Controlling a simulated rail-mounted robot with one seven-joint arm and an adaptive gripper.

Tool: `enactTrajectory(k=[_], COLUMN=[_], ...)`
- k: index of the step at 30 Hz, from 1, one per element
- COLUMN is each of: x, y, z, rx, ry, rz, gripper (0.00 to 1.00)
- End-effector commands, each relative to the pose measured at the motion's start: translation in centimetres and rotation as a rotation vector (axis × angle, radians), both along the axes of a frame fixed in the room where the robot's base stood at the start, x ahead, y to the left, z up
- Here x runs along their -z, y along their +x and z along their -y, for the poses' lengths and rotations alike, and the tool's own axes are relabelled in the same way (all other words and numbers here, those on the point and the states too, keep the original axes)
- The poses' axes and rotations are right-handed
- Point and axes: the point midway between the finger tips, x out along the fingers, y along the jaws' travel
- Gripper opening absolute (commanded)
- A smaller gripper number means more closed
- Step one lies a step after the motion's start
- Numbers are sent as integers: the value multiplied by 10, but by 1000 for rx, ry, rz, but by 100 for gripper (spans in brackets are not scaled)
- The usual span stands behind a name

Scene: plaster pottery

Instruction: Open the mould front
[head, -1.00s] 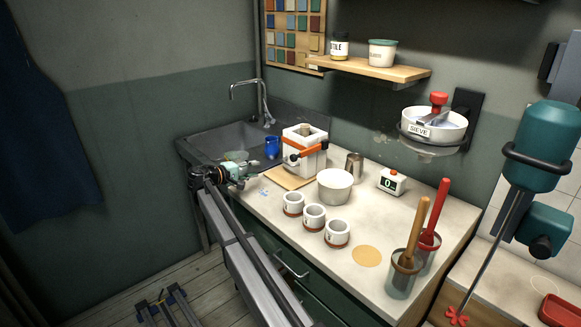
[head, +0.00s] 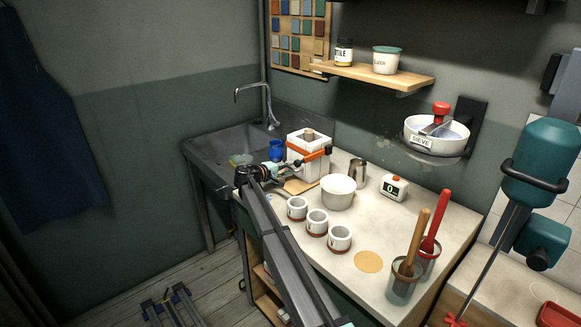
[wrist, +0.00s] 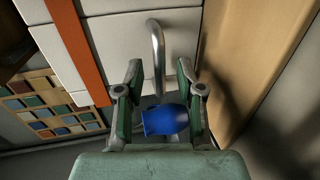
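The white plaster mould (head: 299,169) stands on a wooden board at the sink end of the worktop. An orange band (head: 318,154) wraps it; in the wrist view the band (wrist: 78,45) crosses the white mould (wrist: 115,30) at upper left. My gripper (head: 283,167) is at the mould's lower front in the head view and hides part of it. In the wrist view my gripper (wrist: 159,75) is open, its fingers apart with nothing held. The fingertips overlap the white mould surface; I cannot tell whether they touch it. The front's seam is not clear.
A white bowl (head: 338,193), metal jug (head: 358,173) and several cups (head: 317,222) stand right of the mould. The worktop (head: 400,215) has free room there.

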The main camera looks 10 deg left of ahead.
Motion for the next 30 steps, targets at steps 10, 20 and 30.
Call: enactTrajectory(k=[10,20,30], x=[3,4,6], y=[13,13,11], z=[12,11,26], rx=[-1,-1,17], ry=[0,0,0], rz=[0,0,0], gripper=[37,0,0])
